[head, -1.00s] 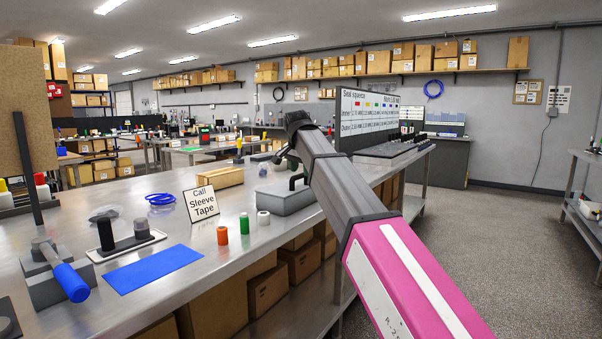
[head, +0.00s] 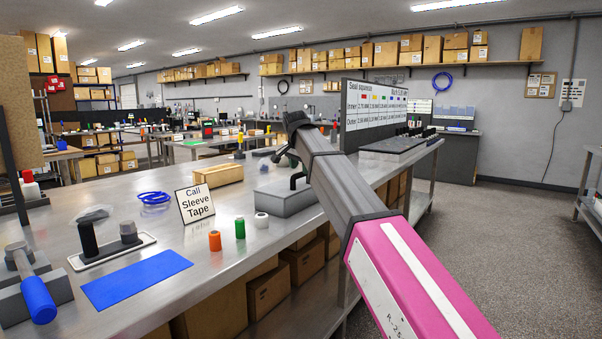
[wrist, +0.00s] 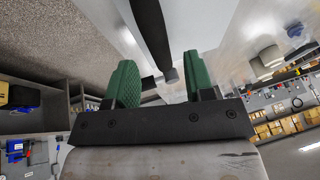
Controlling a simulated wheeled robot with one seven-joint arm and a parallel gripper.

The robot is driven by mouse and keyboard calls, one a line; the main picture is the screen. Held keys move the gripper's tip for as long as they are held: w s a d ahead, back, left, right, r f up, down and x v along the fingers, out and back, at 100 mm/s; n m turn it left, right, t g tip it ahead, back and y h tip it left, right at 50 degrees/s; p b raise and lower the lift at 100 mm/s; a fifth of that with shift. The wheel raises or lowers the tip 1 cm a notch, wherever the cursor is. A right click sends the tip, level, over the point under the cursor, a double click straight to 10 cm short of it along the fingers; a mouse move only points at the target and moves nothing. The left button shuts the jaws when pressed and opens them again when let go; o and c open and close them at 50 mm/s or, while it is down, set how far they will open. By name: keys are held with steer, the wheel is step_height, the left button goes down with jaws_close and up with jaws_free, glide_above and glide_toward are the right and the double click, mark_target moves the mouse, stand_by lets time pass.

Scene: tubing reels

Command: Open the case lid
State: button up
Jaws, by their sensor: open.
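The case is a low grey box (head: 283,200) on the steel bench, with a black handle (head: 297,180) on top. Its lid looks closed. My gripper is at the far end of my arm, above the case in the head view, its fingers largely hidden there. In the wrist view my gripper (wrist: 162,78) is open, with two green ridged fingers apart. A dark bar (wrist: 152,35), seemingly the handle, shows between and beyond the fingers, over a pale grey surface. I cannot tell whether they touch it.
On the bench are a sign (head: 195,203), orange (head: 215,241), green (head: 240,228) and white (head: 261,220) spools, a blue mat (head: 137,279) and a cardboard box (head: 217,176). A display board (head: 375,110) stands behind. The floor at right is clear.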

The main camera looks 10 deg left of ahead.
steer(key=shift+x, duration=1.45)
